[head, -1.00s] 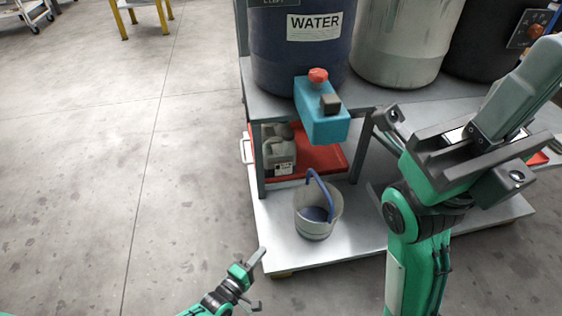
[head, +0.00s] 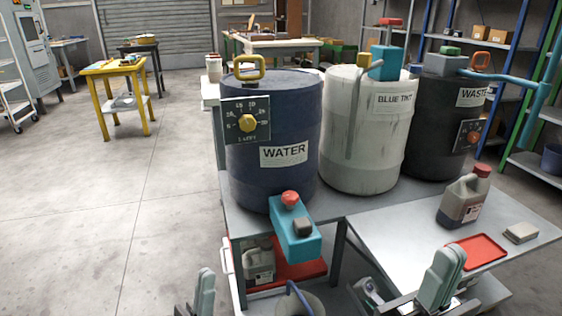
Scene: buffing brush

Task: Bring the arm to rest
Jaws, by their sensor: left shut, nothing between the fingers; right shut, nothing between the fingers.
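My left gripper (head: 204,290) shows only in part at the bottom edge of the head view, left of the steel stand. It is shut and empty; its arm is out of the picture. My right gripper (head: 442,276) is at the bottom right, in front of the low metal table. It is shut with nothing in it, and its grey fingers point up. The rest of the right arm is cut off by the lower edge. Neither gripper is seen holding anything.
A blue WATER drum (head: 275,180), a white BLUE TINT drum (head: 360,155) and a dark WASTE drum (head: 425,130) stand on the stand. A jug (head: 462,203), red tray (head: 478,250) and grey block (head: 520,233) are on the table (head: 400,232). A bucket (head: 305,303) is below.

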